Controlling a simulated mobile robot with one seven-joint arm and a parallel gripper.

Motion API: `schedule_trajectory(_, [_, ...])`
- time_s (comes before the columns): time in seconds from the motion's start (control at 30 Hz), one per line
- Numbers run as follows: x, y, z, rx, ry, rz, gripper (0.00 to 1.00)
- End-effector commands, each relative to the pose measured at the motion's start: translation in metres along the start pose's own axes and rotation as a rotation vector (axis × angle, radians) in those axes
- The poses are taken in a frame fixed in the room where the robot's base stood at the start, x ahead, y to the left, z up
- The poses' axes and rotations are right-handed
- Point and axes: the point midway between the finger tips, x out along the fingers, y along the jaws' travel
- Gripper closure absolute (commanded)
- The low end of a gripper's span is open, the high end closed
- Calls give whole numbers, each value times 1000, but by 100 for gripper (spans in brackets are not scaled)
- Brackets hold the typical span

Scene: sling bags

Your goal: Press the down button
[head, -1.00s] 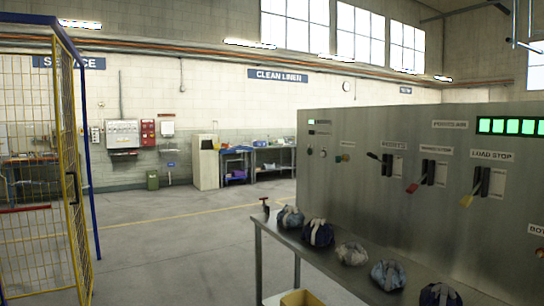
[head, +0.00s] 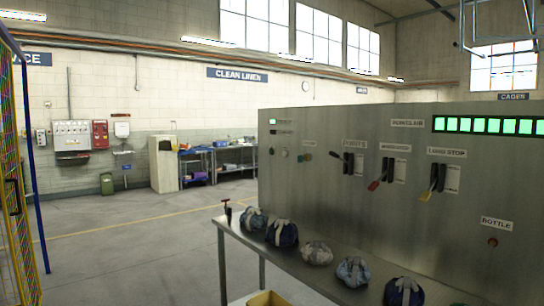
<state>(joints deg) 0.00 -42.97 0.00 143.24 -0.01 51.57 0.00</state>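A grey metal control panel (head: 330,125) fills the right half of the head view. No button on it can be read as "down". A small round reddish button (head: 493,242) sits under the "BOTTLE" label (head: 496,223). A small round knob or button (head: 284,153) and a dark one (head: 307,156) sit at the panel's upper left; their markings are too small to read. My gripper is not in view.
A narrow metal table (head: 235,235) with several tied bundles (head: 317,252) stands along the panel's front. A yellow box (head: 268,298) is low beside it. A yellow mesh cage (head: 12,210) stands at the left edge. Open floor (head: 125,250) lies between.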

Motion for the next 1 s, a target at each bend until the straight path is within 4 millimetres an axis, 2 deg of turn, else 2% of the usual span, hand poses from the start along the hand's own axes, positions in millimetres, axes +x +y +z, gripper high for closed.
schedule_trajectory(0.03, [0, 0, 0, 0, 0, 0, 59])
schedule_trajectory(0.27, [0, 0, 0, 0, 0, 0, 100])
schedule_trajectory(1.0, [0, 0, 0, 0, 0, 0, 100])
